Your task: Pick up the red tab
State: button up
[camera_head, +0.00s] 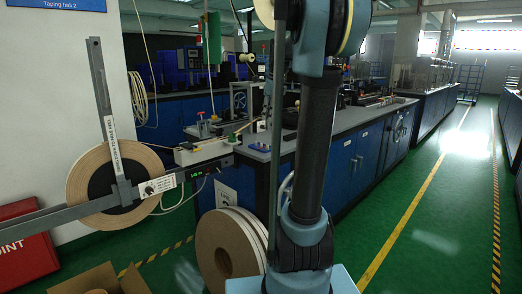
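I cannot make out the red tab for certain. A small red-tipped piece (201,114) shows on the bench fixture left of my arm, too small to tell what it is. A tape roll (85,181) hangs on a grey payoff frame (101,90) at the left. A pale tape guide box (203,150) stands to the right of the roll, by a small green-lit display (198,175). My arm rises upright through the middle of the view and hides part of the bench. My gripper is out of view.
Large tape rolls (228,245) stand on the floor left of my arm. An open cardboard box (98,280) is at the bottom left, near a red box (25,246). Blue-fronted benches (352,160) run behind my arm. The green aisle (440,200) at right is clear.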

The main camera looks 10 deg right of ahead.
jog(key=w+r+m, duration=0.2)
jog(key=w+m, duration=0.1)
jog(key=w, duration=0.2)
jog(key=m, duration=0.1)
send_near(261, 147)
jog(key=shift+a+f, duration=0.3)
jog(key=shift+f, duration=0.1)
jog(key=shift+x, duration=2.75)
jog(key=shift+s+d, duration=0.1)
jog(key=shift+d, duration=0.1)
grip_shut()
